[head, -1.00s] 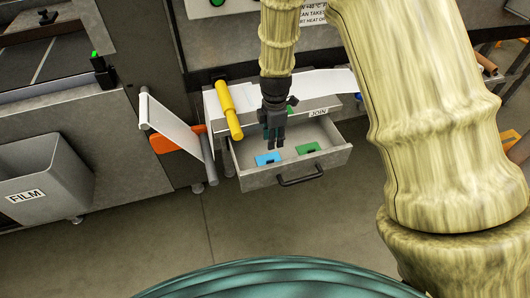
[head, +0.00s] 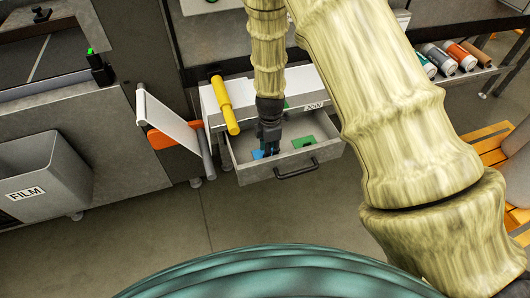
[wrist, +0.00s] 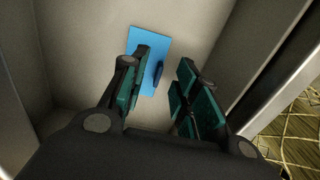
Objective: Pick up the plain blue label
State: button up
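The plain blue label (wrist: 150,45) lies flat on the floor of the open drawer, with a small dark blue raised tab (wrist: 158,73) on it. In the head view the label (head: 257,154) is mostly hidden behind my gripper (head: 268,152), which reaches down into the drawer. In the wrist view my gripper (wrist: 160,95) is open, its two teal-padded fingers apart with the tab showing between them. Nothing is held. I cannot tell whether the fingertips touch the label.
The open drawer (head: 325,157) has raised walls and a dark front handle (head: 296,169). A green label (head: 303,142) lies in it to the right of the blue one.

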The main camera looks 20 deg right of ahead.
jog(key=shift+f, duration=0.9)
grip_shut()
